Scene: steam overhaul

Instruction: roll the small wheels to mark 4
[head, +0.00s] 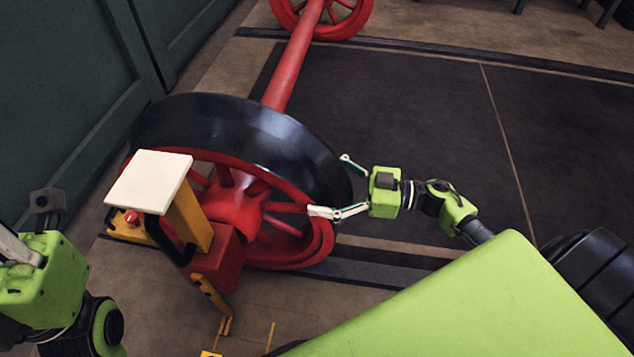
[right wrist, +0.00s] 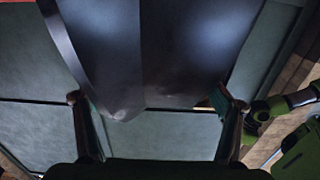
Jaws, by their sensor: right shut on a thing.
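The small wheels are a red wheelset: a near spoked wheel (head: 240,125) with a dark shiny tyre, a red axle (head: 293,65) running away from me, and a far red wheel (head: 345,20) at the top edge. My right gripper (head: 330,185) is shut on the near wheel's rim at its right side, one finger on each side of it. In the right wrist view the dark tyre (right wrist: 185,45) reaches down between the fingers. My left gripper (head: 18,245) is at the lower left, apart from the wheels and partly cut off. I see no readable mark 4.
A yellow and red stand (head: 190,222) with a white plate (head: 150,180) and black handle is close in front of the near wheel. Rails (head: 370,272) cross the floor under the wheels. Green panels (head: 55,90) are at left. The dark floor (head: 420,120) at right is clear.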

